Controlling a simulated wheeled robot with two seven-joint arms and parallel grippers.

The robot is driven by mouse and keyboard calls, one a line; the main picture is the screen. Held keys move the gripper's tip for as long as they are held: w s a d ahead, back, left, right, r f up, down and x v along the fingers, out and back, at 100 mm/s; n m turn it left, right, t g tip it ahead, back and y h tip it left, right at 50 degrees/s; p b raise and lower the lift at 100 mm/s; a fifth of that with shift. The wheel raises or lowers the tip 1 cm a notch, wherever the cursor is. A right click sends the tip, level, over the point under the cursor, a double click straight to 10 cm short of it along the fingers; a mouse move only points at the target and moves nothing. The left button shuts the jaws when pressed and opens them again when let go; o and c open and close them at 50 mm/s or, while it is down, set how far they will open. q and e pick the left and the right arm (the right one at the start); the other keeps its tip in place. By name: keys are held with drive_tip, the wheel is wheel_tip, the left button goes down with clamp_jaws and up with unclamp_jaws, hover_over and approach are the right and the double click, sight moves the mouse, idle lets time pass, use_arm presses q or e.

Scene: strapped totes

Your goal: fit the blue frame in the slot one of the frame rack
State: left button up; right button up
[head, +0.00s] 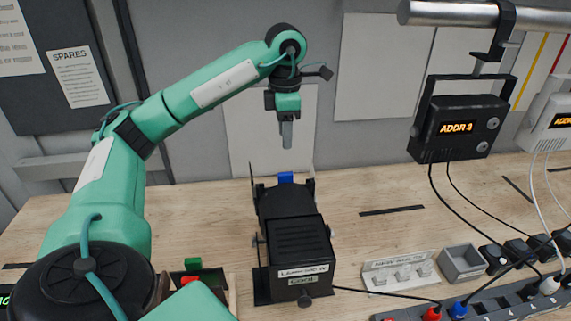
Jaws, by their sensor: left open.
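A small blue piece, which looks like the blue frame (286,177), shows at the far end of the black lamp house (300,245). Its lower part is hidden behind the housing. My left gripper (287,140) hangs pointing down above the blue frame, clear of it, open and with nothing seen in it. A wooden holder that looks like the frame rack (232,289) stands at the lower left, with a green piece (193,264) and a red piece (189,280) in it. My arm covers much of it, and slot one cannot be made out. My right gripper is not in view.
A power strip (500,302) with plugs and cables lies at the lower right, near a grey open box (462,264) and a tray of small bulbs (400,272). A black unit (458,128) hangs from a rail.

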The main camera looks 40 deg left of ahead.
sight(285, 173)
use_arm(q)
drive_tip(key=f, duration=0.3)
drive_tip(key=shift+w+a+f+b, duration=0.15)
drive_tip(key=shift+w+f+b, duration=0.05)
drive_tip(key=shift+b, duration=0.1)
drive_tip(key=shift+f, duration=0.35)
wheel_tip(285, 173, down, 7)
drive_tip(key=p, duration=0.2)
drive_tip(key=shift+s+p, duration=0.1)
drive_tip(key=shift+p, duration=0.25)
drive_tip(key=shift+f, duration=0.3)
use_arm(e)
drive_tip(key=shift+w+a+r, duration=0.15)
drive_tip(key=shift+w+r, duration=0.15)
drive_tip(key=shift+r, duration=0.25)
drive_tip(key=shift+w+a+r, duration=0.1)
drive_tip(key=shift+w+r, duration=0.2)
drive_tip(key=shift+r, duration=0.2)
